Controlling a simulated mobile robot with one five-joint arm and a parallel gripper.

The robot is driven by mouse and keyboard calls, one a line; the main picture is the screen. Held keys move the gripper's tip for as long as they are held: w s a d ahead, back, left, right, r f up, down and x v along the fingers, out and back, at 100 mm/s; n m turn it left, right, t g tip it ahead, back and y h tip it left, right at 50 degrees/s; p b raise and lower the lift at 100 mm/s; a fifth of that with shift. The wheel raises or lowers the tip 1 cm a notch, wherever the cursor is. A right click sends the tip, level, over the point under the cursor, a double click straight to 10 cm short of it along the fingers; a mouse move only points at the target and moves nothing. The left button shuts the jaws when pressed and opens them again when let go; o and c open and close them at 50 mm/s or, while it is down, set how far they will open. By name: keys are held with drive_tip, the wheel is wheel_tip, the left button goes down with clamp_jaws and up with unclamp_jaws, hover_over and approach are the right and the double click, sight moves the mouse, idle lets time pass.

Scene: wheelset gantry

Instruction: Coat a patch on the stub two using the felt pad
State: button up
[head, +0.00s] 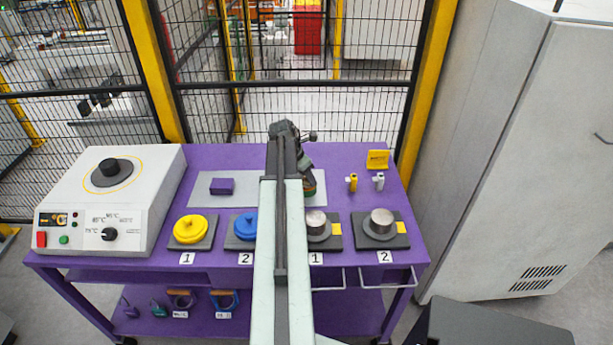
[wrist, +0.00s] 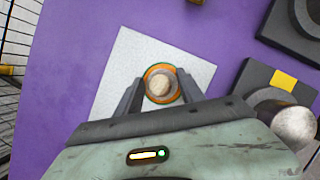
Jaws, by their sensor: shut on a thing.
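Stub two (head: 382,222) is a short metal cylinder on a dark base with a yellow patch, above the label 2 at the table's right. Part of its dark base (wrist: 293,30) shows at the upper right of the wrist view. My gripper (wrist: 160,90) points down over a pale grey mat and is shut on a small round piece (wrist: 160,83) with a beige top and an orange and green rim. I cannot tell whether this is the felt pad. The piece shows partly behind my arm in the head view (head: 318,184). A purple block (head: 222,186) lies on the mat.
Stub one (head: 317,224) stands left of stub two. Yellow (head: 190,229) and blue (head: 244,225) discs sit on dark bases. A white heater box (head: 110,200) fills the left. Two small bottles (head: 352,182) and a yellow holder (head: 377,159) stand at the back right, before the fence.

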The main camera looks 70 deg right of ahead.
wheel_tip(320, 180, up, 7)
drive_tip(key=p, duration=0.7)
drive_tip(key=shift+r, duration=0.1)
